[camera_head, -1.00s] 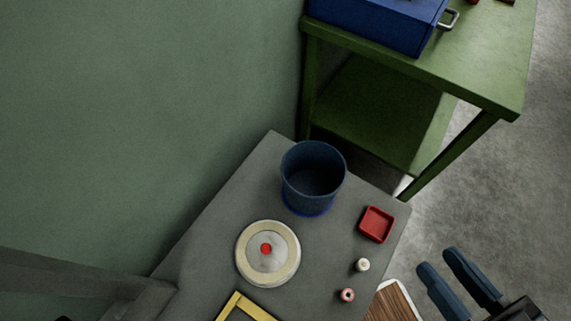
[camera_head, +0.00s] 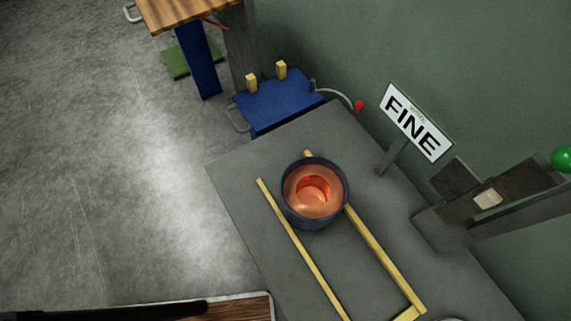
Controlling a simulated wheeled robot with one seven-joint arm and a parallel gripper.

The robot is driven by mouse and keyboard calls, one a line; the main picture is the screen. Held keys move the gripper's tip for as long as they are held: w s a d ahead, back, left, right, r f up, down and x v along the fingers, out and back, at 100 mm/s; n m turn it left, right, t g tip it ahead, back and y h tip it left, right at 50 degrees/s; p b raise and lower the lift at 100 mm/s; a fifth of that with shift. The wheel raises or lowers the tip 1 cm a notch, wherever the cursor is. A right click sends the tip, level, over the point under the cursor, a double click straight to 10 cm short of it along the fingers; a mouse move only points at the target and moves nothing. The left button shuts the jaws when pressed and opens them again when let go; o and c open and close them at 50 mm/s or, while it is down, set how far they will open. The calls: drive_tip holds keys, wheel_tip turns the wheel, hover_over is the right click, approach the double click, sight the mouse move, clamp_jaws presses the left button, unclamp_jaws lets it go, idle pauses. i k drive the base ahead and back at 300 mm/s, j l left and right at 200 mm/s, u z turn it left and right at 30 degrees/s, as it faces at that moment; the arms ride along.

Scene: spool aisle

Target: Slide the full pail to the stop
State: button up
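A dark blue-grey pail (camera_head: 317,219) stands upright near the far end of a grey table. Copper-coloured contents (camera_head: 313,191) fill much of its inside. It stands between two yellow rails, the left rail (camera_head: 300,248) and the right rail (camera_head: 385,265), and hides part of the right one. A short yellow crosspiece (camera_head: 408,314) meets the near end of the right rail at the bottom edge; I cannot tell whether this is the stop. My gripper is out of view, so nothing shows it at the pail.
The grey table (camera_head: 240,165) has a "FINE" sign (camera_head: 417,122) and a grey device (camera_head: 440,227) along the wall side. A blue cart (camera_head: 275,104) with two yellow blocks stands beyond its far edge. A wooden-topped bench (camera_head: 180,12) is farther back. Open floor lies left.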

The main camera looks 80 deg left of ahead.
sight(314, 190)
drive_tip(key=l+u, duration=0.1)
drive_tip(key=u, duration=0.35)
drive_tip(key=l+u, duration=0.15)
drive_tip(key=u, duration=0.25)
drive_tip(key=l+u, duration=0.1)
drive_tip(key=u, duration=0.35)
drive_tip(key=l+u, duration=0.15)
drive_tip(key=u, duration=0.25)
drive_tip(key=l+u, duration=0.1)
drive_tip(key=j+z, duration=0.25)
drive_tip(key=j, duration=0.95)
drive_tip(key=j+z, duration=0.2)
drive_tip(key=j, duration=1.05)
